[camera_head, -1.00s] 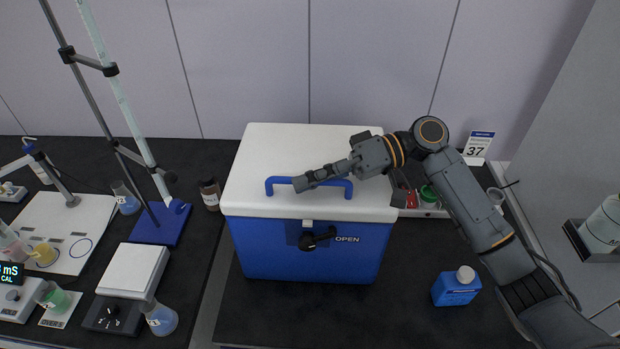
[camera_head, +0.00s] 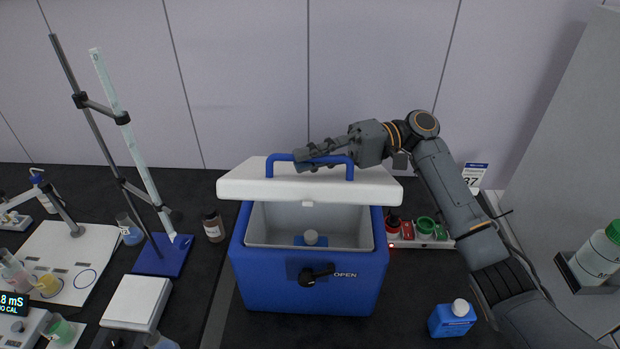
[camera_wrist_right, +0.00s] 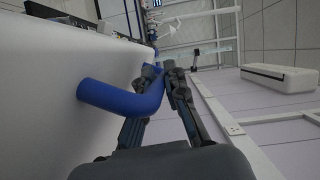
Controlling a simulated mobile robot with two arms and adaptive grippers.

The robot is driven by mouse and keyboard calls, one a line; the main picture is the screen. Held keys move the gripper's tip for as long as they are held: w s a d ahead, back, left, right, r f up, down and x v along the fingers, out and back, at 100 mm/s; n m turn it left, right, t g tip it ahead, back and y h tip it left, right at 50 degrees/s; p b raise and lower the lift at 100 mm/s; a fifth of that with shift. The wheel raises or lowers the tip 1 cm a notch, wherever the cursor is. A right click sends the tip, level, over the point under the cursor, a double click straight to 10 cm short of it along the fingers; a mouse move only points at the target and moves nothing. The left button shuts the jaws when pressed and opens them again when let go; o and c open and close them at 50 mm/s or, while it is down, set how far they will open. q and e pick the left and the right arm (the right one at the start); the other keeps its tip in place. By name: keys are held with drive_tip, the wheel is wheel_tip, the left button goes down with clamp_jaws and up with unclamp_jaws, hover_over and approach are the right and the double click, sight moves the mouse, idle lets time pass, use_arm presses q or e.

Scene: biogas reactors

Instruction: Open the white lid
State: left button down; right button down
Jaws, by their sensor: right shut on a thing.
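The white lid (camera_head: 235,187) is tilted up at its front edge, above the blue cooler box (camera_head: 262,278). A blue handle (camera_head: 270,166) stands on the lid. My right gripper (camera_head: 306,158) is shut on the handle. The handle (camera_wrist_right: 110,98) also shows in the right wrist view, between the fingers of my right gripper (camera_wrist_right: 160,75). A black latch (camera_head: 314,274) is on the box front, beside the word OPEN. My left gripper is not in view.
A blue bottle (camera_head: 452,319) stands on the dark bench to the right. Red and green containers (camera_head: 424,228) sit behind it on a white base. A stand with a tall glass tube (camera_head: 120,110), a brown bottle (camera_head: 213,227) and several flasks stand to the left.

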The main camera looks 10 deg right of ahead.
drive_tip(key=shift+w+d+r+b, duration=0.25)
drive_tip(key=shift+w+r+b, duration=0.05)
drive_tip(key=shift+w+r, duration=0.9)
drive_tip(key=c, duration=1.7)
unclamp_jaws()
drive_tip(key=shift+o, duration=0.2)
drive_tip(key=w+d, duration=0.2)
drive_tip(key=d, duration=0.9)
drive_tip(key=shift+w+d, duration=0.2)
drive_tip(key=shift+d, duration=0.2)
